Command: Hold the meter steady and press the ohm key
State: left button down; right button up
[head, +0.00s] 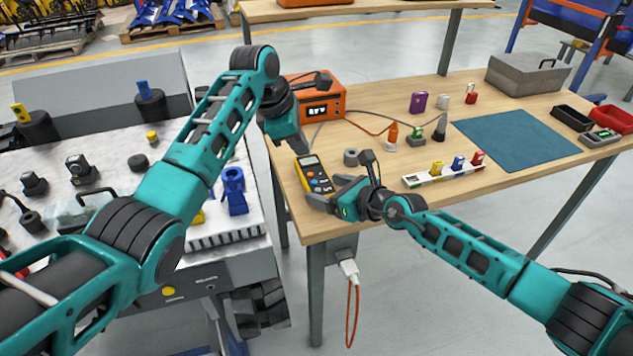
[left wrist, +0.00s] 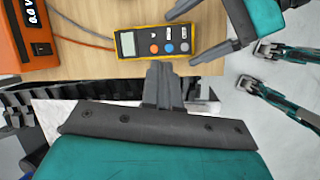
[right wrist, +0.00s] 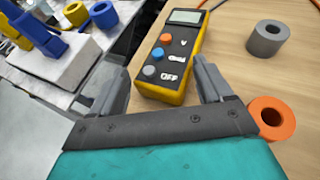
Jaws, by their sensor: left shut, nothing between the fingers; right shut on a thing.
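The yellow and dark meter (head: 313,172) lies face up near the bench's left front corner. In the right wrist view the meter (right wrist: 190,62) shows an orange key (right wrist: 166,37) by a V, a blue key (right wrist: 157,53) by a blurred label, and a grey key (right wrist: 148,70) by OFF. My right gripper (head: 335,200) is shut on the meter's near end, one finger along each side.
An orange power unit (head: 318,97) stands behind the meter, with cables on the wooden bench (head: 340,225). A grey ring (head: 351,157) lies right of the meter. A white strip (head: 440,177) with coloured blocks and a blue-green mat (head: 515,140) are further right. A cluttered tracked carrier stands left.

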pick_arm(q)
jog(key=d+m+t, duration=0.1)
jog(key=m, duration=0.4)
jog(key=r+m+t, duration=0.1)
jog(key=m, duration=0.4)
jog(key=w+d+r+m+t, duration=0.1)
jog(key=m, duration=0.4)
jog(key=shift+d+m, duration=0.3)
jog(key=shift+m, duration=0.1)
send_near(312, 182)
jog(key=shift+w+d+f, duration=0.5)
jog(key=shift+w+f, duration=0.1)
jog(key=shift+w, duration=0.2)
jog(key=shift+w+d+f, duration=0.5)
jog(key=shift+w+f, duration=0.15)
jog(key=shift+w, duration=0.1)
jog(key=shift+w+d+f, duration=0.55)
jog(key=shift+w+f, duration=0.05)
jog(key=shift+w, duration=0.2)
jog(key=shift+f, duration=0.1)
jog(key=shift+f, duration=0.35)
